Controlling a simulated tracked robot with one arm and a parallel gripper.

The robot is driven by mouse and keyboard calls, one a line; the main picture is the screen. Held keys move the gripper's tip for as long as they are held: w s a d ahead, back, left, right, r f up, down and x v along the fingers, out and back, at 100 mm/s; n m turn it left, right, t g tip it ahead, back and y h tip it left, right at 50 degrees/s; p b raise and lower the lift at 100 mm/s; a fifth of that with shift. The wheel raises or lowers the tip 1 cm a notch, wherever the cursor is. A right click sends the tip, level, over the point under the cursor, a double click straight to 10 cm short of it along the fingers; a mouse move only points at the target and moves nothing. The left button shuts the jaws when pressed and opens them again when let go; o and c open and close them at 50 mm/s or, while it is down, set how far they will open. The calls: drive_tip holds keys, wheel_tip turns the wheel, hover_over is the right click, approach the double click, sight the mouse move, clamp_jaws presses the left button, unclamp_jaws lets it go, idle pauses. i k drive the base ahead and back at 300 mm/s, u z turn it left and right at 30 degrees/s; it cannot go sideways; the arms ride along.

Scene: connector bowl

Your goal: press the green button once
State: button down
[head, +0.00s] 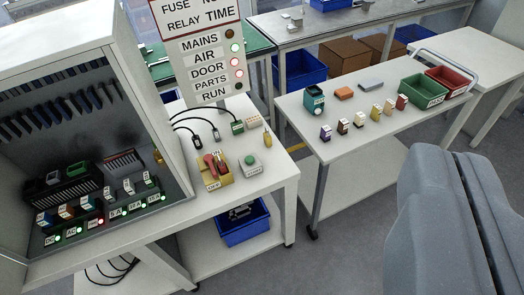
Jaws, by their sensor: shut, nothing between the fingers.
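The green button (250,160) sits on top of a small pale box on the white bench (272,183), near the bench's right end. My gripper (453,160) is large and grey at the lower right of the view. Its two fingers are together, with only a thin dark seam between them, and it holds nothing. It appears well to the right of the button and apart from it. Nothing covers the button.
Left of the button stands a yellow box with a red lever (213,168). A sign panel with lamps (205,62) rises behind. An open cabinet (75,110) stands at the left. A white cart (345,140) with small parts and bins is to the right. Grey floor lies between.

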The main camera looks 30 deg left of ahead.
sight(250, 159)
drive_tip(key=i, duration=0.95)
drive_tip(key=u, duration=0.4)
